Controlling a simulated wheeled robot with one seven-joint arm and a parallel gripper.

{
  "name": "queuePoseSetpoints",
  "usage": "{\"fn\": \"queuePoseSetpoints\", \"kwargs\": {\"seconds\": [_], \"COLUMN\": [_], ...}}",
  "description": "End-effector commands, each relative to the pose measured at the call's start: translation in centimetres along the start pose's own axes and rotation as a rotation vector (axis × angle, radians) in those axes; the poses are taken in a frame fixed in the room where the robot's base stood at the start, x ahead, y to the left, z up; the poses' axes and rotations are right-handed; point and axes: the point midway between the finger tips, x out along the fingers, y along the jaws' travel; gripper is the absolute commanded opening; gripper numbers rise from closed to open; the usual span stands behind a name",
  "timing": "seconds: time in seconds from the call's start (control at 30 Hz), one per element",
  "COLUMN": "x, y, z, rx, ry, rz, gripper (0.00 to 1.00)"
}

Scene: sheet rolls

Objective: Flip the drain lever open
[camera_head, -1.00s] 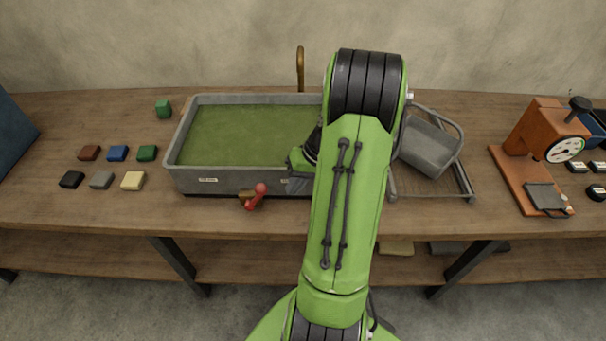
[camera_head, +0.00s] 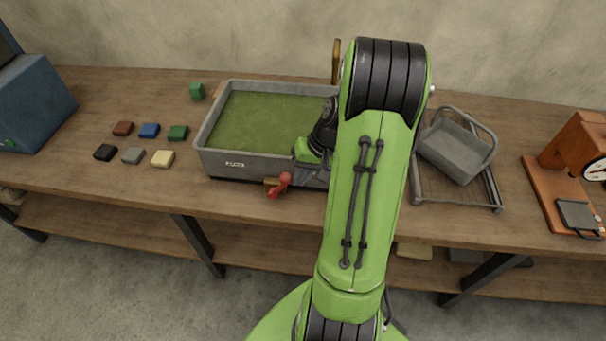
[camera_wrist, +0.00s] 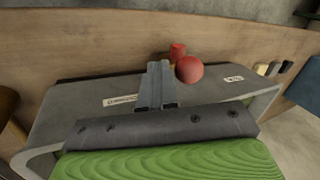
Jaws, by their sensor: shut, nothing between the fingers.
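The red drain lever (camera_head: 280,184) sits on a brass valve (camera_head: 271,181) at the front wall of the grey basin (camera_head: 235,165), which holds green liquid (camera_head: 262,122). In the wrist view the lever's round red knob (camera_wrist: 189,69) is close to the right of my gripper (camera_wrist: 155,72). The gripper's fingers are shut with nothing between them, in front of the basin's front wall. I cannot tell whether they touch the lever. In the head view my arm hides the basin's right end and the fingertips.
A wire rack with a tilted grey tray (camera_head: 456,148) stands right of the basin. An orange gauge device (camera_head: 573,160) is at far right. Several small coloured blocks (camera_head: 162,158) lie left of the basin. A blue box (camera_head: 34,103) is at far left.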

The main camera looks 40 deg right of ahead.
Motion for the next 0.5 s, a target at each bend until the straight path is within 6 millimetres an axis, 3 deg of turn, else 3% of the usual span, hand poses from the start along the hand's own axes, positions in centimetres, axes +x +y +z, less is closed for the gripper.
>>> {"fn": "queuePoseSetpoints", "kwargs": {"seconds": [0.5], "x": [-0.6], "y": [-2.3], "z": [-0.6], "rx": [0.004], "ry": [-0.044], "rz": [0.154], "gripper": [0.0]}}
